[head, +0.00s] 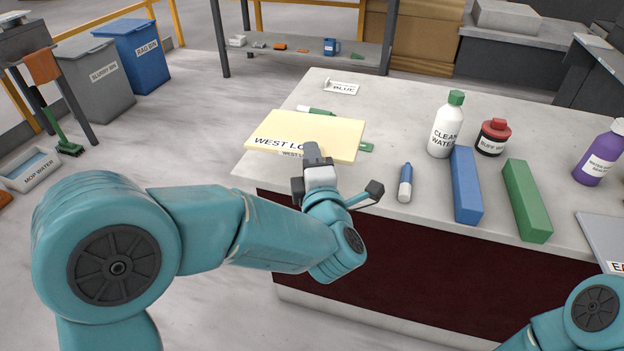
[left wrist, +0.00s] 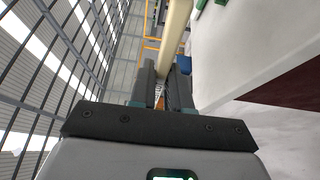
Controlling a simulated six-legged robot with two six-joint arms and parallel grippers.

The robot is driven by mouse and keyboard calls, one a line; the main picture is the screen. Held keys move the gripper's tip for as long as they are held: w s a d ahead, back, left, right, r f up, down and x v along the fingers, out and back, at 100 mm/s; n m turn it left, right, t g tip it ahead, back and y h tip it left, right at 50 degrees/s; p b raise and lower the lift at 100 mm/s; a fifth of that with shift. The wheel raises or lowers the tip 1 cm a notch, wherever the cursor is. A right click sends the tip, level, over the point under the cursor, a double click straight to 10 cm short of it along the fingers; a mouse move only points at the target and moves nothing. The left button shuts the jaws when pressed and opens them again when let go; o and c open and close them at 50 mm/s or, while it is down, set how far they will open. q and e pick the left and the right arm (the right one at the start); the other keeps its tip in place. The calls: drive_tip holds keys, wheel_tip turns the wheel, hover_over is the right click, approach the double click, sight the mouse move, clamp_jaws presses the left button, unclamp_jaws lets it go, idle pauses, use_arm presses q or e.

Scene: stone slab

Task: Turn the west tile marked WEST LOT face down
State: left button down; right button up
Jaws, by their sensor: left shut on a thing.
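The left wrist view shows the tile (left wrist: 177,28) edge-on between the fingers (left wrist: 163,85). A small label (head: 291,153) on the slab is partly hidden under the tile. My right gripper is out of view; only part of that arm shows at lower right.
A green-and-white marker (head: 317,111) and a BLUE label (head: 342,87) lie behind the tile.

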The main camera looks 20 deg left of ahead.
use_arm(q)
wheel_tip(320, 180, up, 18)
drive_tip(key=p, duration=0.8)
drive_tip(key=shift+r, duration=0.1)
drive_tip(key=m+p, duration=0.8)
drive_tip(key=m, duration=0.4)
drive_tip(key=f+m+p, duration=0.1)
drive_tip(key=m+p, duration=0.8)
drive_tip(key=m, duration=0.3)
drive_tip(key=d+m+p, duration=0.1)
drive_tip(key=m+p, duration=0.7)
drive_tip(key=m, duration=0.4)
drive_tip(key=shift+w+f, duration=0.2)
drive_tip(key=shift+w, duration=0.05)
